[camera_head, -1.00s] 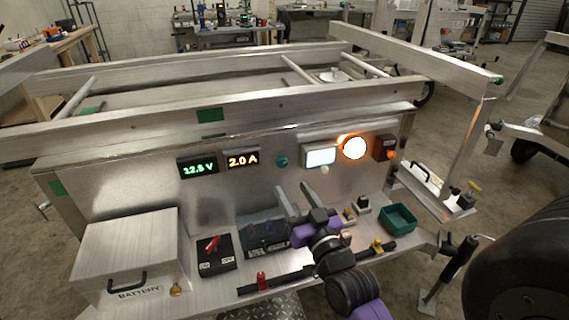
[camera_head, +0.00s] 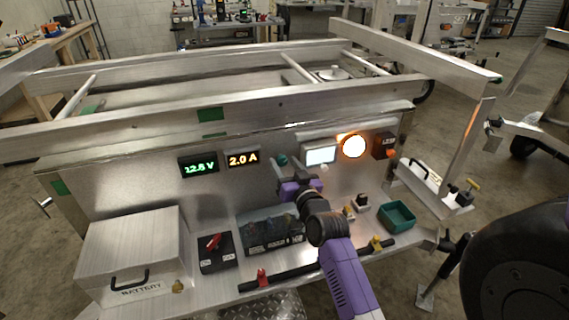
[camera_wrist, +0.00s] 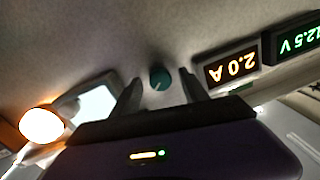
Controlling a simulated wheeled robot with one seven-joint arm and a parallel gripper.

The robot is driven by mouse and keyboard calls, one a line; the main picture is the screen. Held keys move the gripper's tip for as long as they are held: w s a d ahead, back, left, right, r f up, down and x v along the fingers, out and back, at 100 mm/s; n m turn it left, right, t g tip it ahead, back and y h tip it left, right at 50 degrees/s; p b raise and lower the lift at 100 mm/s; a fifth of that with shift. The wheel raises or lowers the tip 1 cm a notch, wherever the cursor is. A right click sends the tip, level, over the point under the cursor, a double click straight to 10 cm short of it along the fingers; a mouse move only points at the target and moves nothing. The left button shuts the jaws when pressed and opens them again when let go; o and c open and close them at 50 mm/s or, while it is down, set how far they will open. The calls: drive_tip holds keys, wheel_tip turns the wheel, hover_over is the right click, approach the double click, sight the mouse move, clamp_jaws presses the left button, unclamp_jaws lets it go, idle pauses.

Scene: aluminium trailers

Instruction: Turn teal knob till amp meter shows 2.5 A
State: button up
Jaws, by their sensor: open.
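The teal knob (camera_head: 282,160) is on the upright aluminium panel, right of the amp meter (camera_head: 243,159), which reads 2.0 A in orange. My gripper (camera_head: 285,172) is open in front of the panel at the knob. In the wrist view, which is upside down, the knob (camera_wrist: 160,79) shows between the two fingertips of my gripper (camera_wrist: 160,85), with a gap on each side. The amp meter (camera_wrist: 231,68) also shows there, still at 2.0 A. I cannot tell how far the fingertips are from the panel.
A voltmeter (camera_head: 199,167) reads 12.5 V in green. A lit white panel (camera_head: 320,155) and a glowing amber lamp (camera_head: 354,146) are right of the knob. Below are a battery box (camera_head: 130,250), a black switch box (camera_head: 216,257) and a green tray (camera_head: 397,216).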

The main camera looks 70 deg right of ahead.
drive_tip(key=shift+w+d, duration=0.15)
drive_tip(key=shift+d, duration=0.05)
clamp_jaws()
drive_tip(key=shift+m, duration=0.4)
drive_tip(key=m+p, duration=0.2)
drive_tip(key=m, duration=0.2)
drive_tip(key=shift+f+m+h+p, duration=0.1)
drive_tip(key=shift+m+h+p, duration=0.2)
drive_tip(key=shift+m+p, duration=1.25)
drive_tip(key=shift+m+b, duration=0.6)
drive_tip(key=shift+m, duration=0.05)
